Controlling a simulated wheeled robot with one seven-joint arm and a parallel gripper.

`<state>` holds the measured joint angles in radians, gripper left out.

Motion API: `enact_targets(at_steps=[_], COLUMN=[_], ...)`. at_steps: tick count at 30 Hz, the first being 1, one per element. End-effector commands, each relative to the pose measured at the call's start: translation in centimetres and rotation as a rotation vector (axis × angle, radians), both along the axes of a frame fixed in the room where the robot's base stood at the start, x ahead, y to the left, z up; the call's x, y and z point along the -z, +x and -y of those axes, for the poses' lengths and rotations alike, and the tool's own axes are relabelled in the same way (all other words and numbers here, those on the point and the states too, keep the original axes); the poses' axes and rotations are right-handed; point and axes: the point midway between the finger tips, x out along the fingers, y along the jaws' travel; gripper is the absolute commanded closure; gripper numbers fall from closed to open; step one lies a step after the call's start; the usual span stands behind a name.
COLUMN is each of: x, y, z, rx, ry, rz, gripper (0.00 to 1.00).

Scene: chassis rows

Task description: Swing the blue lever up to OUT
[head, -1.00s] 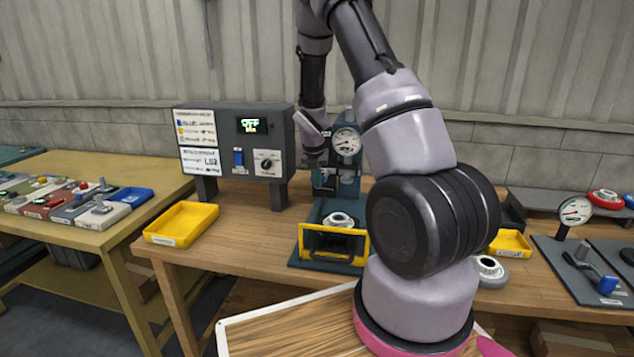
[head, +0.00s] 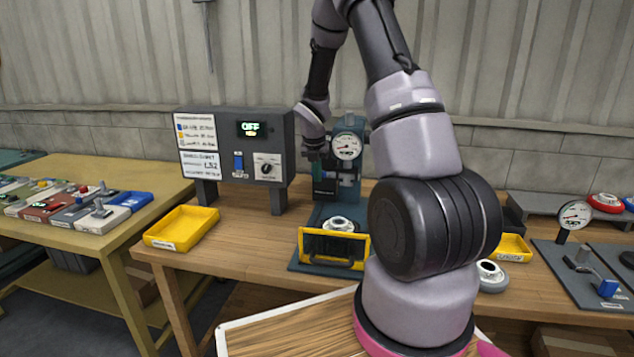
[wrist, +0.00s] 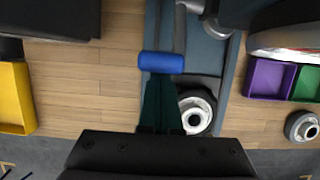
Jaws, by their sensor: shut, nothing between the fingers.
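The blue lever's grip (wrist: 161,62) shows in the wrist view as a short blue cylinder lying crosswise over the teal press fixture (wrist: 228,75). My gripper (wrist: 161,85) is shut and empty, its dark fingers ending at the grip's lower edge in the picture. I cannot tell whether they touch it. In the head view the press fixture (head: 350,122) stands mid-bench, with a round dial gauge (head: 346,146) on it. My wrist is in front of its left side and the lever's grip is hidden or too small to make out there. No OUT mark is legible.
A control box (head: 222,121) with an OFF display stands left of the press. A yellow tray (head: 181,228) lies before it. A yellow-framed guard (head: 334,246) is at the press front. Another lever fixture with a blue grip (head: 608,288) is far right.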

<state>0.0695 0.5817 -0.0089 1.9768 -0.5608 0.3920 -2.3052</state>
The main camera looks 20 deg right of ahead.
Motion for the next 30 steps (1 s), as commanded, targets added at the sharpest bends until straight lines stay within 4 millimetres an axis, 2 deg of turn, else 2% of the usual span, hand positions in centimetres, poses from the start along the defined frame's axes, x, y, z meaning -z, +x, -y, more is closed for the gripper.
enact_targets(at_steps=[3, 15, 30], x=[-1.3, -4.3, -5.8], y=[0.7, 2.6, 4.7], z=[0.7, 1.9, 3.3], rx=[0.003, 0.003, 0.001], ry=[-0.002, 0.000, -0.001], rz=[0.006, 0.002, 0.000], gripper=[1.00, 1.00, 1.00])
